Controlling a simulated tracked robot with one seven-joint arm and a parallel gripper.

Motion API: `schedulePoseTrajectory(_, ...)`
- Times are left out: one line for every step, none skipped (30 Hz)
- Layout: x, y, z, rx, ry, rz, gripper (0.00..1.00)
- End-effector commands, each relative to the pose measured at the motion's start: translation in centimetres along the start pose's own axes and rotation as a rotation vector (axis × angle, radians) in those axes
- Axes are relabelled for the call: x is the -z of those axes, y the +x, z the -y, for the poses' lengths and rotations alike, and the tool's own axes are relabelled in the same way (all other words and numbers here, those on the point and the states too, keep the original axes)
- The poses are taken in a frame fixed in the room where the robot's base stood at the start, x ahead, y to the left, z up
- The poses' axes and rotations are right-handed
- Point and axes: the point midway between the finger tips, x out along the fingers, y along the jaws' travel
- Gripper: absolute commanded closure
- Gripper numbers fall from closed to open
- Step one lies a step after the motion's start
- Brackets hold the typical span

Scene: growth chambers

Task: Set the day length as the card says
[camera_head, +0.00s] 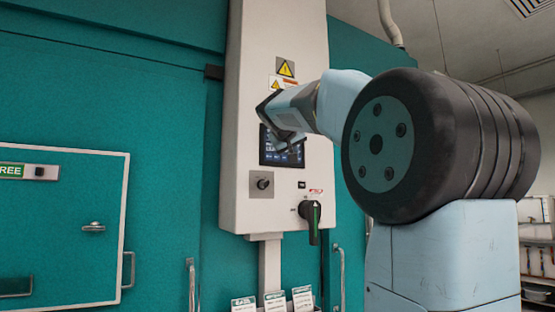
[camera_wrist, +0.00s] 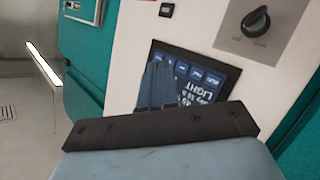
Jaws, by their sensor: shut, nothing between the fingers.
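The control panel's touchscreen (camera_head: 267,158) is set in the tall white cabinet (camera_head: 240,100). It shows in the wrist view (camera_wrist: 228,73), turned over, with the word LIGHT, smaller lines of text and a row of blue buttons. My gripper (camera_head: 291,143) is in front of the screen and hides part of it. In the wrist view the fingers (camera_wrist: 158,72) are shut and empty over part of the display. I cannot tell whether the tips touch the glass. Three small cards, a left (camera_head: 243,304), a middle (camera_head: 274,302) and a right one (camera_head: 302,299), stand below the cabinet; their text is unreadable here.
A selector knob (camera_head: 262,184), also in the wrist view (camera_wrist: 256,20), and a large black-and-green rotary handle (camera_head: 312,215) sit below the screen. Teal chamber walls (camera_head: 160,110) flank the cabinet. A chamber door (camera_head: 60,240) with handles is at the left.

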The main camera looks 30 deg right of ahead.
Motion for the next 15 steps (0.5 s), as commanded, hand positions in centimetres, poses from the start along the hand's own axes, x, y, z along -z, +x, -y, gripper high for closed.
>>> schedulePoseTrajectory(0.3,0.5,0.4,0.001,-0.001,0.001,1.00)
schedulePoseTrajectory(0.5,0.7,0.6,0.001,-0.001,0.001,1.00)
schedulePoseTrajectory(0.7,1.0,0.8,0.001,-0.001,0.001,1.00)
schedulePoseTrajectory(0.9,1.3,1.0,0.001,-0.001,0.001,1.00)
schedulePoseTrajectory(1.0,1.5,1.2,0.001,-0.001,0.001,1.00)
schedulePoseTrajectory(1.3,1.9,1.4,0.001,-0.001,0.001,1.00)
schedulePoseTrajectory(1.5,2.1,1.6,0.001,-0.001,0.001,1.00)
schedulePoseTrajectory(1.7,2.4,1.8,0.001,-0.001,0.001,1.00)
schedulePoseTrajectory(1.9,2.7,2.0,0.001,-0.001,0.001,1.00)
schedulePoseTrajectory(2.1,3.0,2.2,0.001,-0.001,0.001,1.00)
schedulePoseTrajectory(2.3,3.2,2.4,0.001,-0.001,0.001,1.00)
schedulePoseTrajectory(2.5,3.5,2.6,0.001,-0.001,0.001,1.00)
schedulePoseTrajectory(2.6,3.7,2.8,0.001,-0.001,0.001,1.00)
schedulePoseTrajectory(2.8,4.0,3.0,0.001,-0.001,0.001,1.00)
schedulePoseTrajectory(3.0,4.2,3.1,0.001,-0.001,0.001,1.00)
